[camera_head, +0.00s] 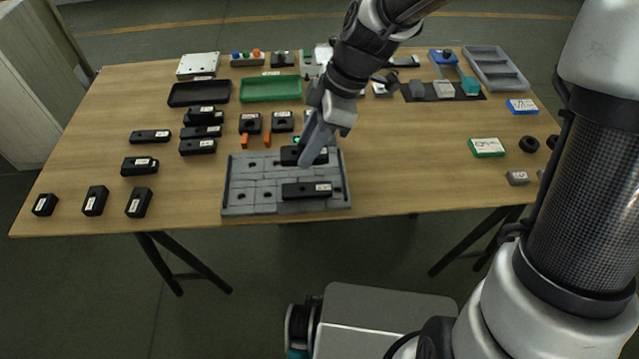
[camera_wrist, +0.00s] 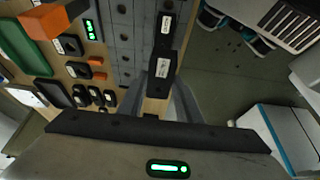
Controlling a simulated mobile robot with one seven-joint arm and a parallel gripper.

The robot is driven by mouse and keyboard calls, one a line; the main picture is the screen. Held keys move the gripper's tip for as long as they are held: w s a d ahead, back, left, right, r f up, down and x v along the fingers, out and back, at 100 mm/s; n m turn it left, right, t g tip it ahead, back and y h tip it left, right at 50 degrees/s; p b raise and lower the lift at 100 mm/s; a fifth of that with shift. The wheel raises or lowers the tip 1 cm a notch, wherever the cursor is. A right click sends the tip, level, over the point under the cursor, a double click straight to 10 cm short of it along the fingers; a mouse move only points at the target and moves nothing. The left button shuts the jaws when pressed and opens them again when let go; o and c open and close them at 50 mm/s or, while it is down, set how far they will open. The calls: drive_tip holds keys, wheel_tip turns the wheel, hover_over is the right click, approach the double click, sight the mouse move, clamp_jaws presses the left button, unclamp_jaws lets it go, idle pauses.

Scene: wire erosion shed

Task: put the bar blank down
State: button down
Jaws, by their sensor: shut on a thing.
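My gripper (camera_head: 310,156) is shut on a black bar blank (camera_head: 289,157) with a white label, over the back part of the grey slotted fixture plate (camera_head: 236,199). The held bar also shows between the fingers in the wrist view (camera_wrist: 160,70). I cannot tell whether it touches the plate. A second black bar (camera_head: 296,191) with a white label lies on the front part of the plate. It shows just beyond the held bar in the wrist view (camera_wrist: 166,25). The fingers hide part of the held bar.
Several labelled black blocks (camera_head: 139,166) stand left of the plate on the wooden table (camera_head: 400,180). Black blocks and orange pieces (camera_head: 245,141) stand close behind it. A green tray (camera_head: 270,88) lies farther back. The table right of the plate is clear up to a green-edged box (camera_head: 486,148).

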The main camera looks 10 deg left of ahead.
sight(311, 189)
wheel_tip(311, 189, down, 10)
drive_tip(key=shift+r+b, duration=0.1)
drive_tip(key=shift+b, duration=1)
drive_tip(key=shift+f, duration=0.2)
drive_tip(key=c, duration=1.3)
unclamp_jaws()
drive_tip(key=shift+d, duration=0.1)
drive_tip(key=shift+r, duration=0.1)
